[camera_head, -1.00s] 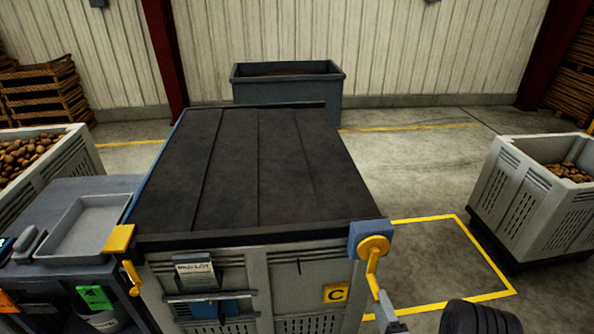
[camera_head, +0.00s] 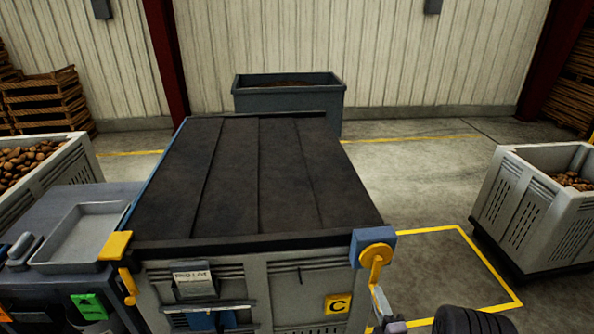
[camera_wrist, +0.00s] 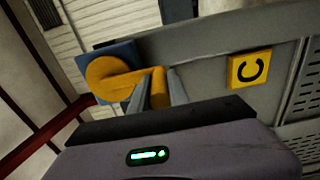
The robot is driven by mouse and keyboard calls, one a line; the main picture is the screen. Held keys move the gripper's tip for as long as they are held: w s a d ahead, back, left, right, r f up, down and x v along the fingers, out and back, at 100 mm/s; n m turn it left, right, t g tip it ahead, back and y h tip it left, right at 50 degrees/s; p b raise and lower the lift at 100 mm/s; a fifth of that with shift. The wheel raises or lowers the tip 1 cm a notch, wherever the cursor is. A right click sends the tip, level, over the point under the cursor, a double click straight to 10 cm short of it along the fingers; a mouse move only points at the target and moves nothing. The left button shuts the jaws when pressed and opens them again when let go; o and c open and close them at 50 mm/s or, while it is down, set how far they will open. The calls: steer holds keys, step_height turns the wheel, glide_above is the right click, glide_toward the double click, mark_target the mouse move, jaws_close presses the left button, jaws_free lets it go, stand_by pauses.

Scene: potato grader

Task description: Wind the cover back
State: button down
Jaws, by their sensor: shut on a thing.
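The black cover (camera_head: 255,180) lies flat over the top of the grey crate marked C (camera_head: 285,285), reaching from the front rim to the far end. A yellow crank (camera_head: 376,256) on a blue housing sits at the crate's front right corner, its arm hanging down. It also shows in the wrist view (camera_wrist: 115,80). My gripper (camera_wrist: 160,90) is shut on the crank's yellow handle, with a grey finger on each side of it. In the head view my gripper is low at the right, by the crank's lower end, and partly cut off by the frame.
A grey bench with a tray (camera_head: 80,236) stands at the left of the crate. Potato bins stand at the left (camera_head: 45,175) and right (camera_head: 535,205). A dark bin (camera_head: 288,98) is behind.

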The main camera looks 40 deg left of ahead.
steer(key=s+a+r+p, duration=0.6)
steer(key=s+r, duration=0.1)
step_height(320, 180, up, 7)
steer(key=p, duration=0.5)
steer(key=w+d+r+p, duration=0.3)
steer(key=w+d+r, duration=0.2)
steer(key=w+d, duration=0.1)
steer(key=shift+w+d+r, duration=0.15)
steer(key=shift+w+r, duration=0.2)
steer(key=shift+w, duration=0.2)
stand_by(0.5)
